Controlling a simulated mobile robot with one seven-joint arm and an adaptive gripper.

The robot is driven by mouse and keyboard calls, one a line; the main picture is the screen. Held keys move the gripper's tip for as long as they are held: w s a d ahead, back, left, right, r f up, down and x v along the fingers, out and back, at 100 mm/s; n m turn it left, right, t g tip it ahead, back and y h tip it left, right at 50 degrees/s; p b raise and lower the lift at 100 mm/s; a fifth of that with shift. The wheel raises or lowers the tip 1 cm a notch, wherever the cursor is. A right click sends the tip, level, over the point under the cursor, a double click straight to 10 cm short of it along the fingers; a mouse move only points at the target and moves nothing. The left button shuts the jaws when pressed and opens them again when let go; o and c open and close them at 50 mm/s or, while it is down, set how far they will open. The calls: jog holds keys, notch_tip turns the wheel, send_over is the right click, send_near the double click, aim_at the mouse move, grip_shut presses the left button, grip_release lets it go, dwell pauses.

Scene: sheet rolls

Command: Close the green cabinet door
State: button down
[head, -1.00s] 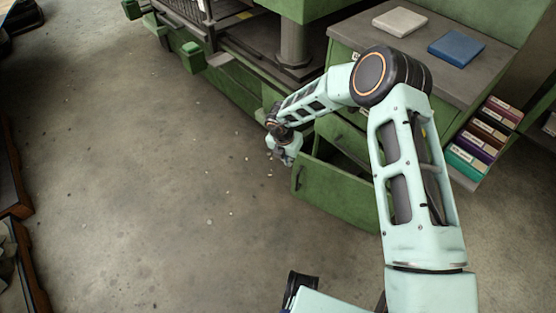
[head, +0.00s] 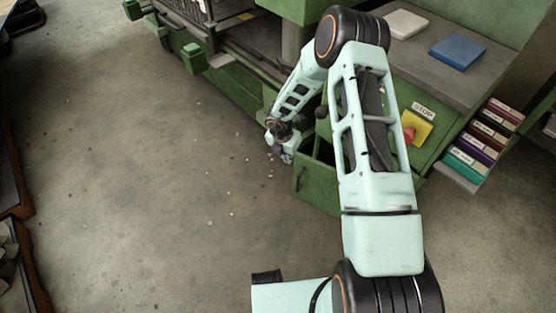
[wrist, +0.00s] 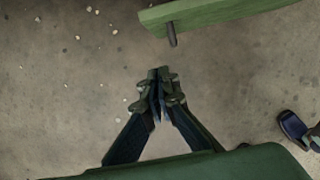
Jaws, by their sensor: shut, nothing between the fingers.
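The green cabinet door (head: 318,190) stands open, jutting out from the green cabinet front (head: 425,150) low near the floor. My arm covers its right part in the head view. In the wrist view the green panel's top edge (wrist: 235,10) and its short dark handle (wrist: 172,36) show at the top. My gripper (head: 287,157) is by the far left side of the door, apart from it as far as I can see. In the wrist view my gripper (wrist: 160,76) has its fingers together and empty, pointing at the panel's handle side.
A grey counter with a white block (head: 407,24) and a blue block (head: 457,51) tops the cabinet. A yellow box with a red button (head: 413,128) sits on its front, and colored binders (head: 485,140) stand at the right. Open concrete floor (head: 150,180) lies left.

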jog(key=w+d+f+b, duration=0.3)
jog(key=w+f, duration=0.2)
jog(key=f, duration=0.4)
jog(key=shift+d+f+b, duration=0.3)
jog(key=shift+d+b, duration=0.1)
jog(key=shift+w, duration=0.1)
